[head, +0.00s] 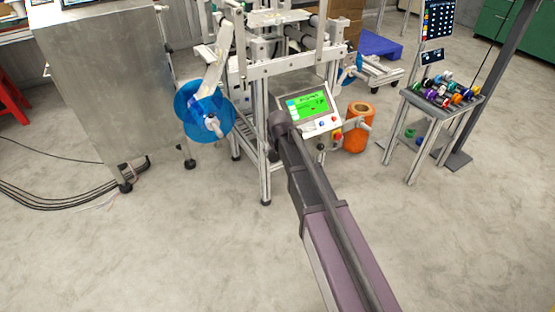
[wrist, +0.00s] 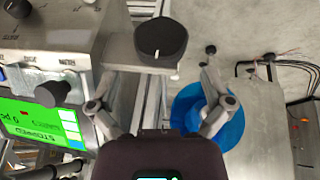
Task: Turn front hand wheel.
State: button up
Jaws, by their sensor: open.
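A dark round knob-like wheel (wrist: 160,42), which looks like the front hand wheel, is at the top middle of the wrist view. It sits on a grey metal bracket of the machine. My gripper (wrist: 158,76) is open, with one finger on each side below the wheel in the picture. I see nothing between the fingers, and cannot tell whether they touch the wheel. In the head view my arm reaches to the machine frame (head: 290,65) beside the panel; the jaws cannot be made out there and the wheel is not clearly seen.
A control panel with a green screen (head: 308,107) is close to my arm; the screen (wrist: 35,122) reads "STOPPED". A blue reel (head: 205,112) hangs left of the machine, near a metal cabinet (head: 105,75). An orange roll (head: 358,128) stands right. The foreground floor is clear.

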aim_at(275, 152)
jog(key=shift+b+x, duration=2.4)
jog(key=shift+x, duration=0.55)
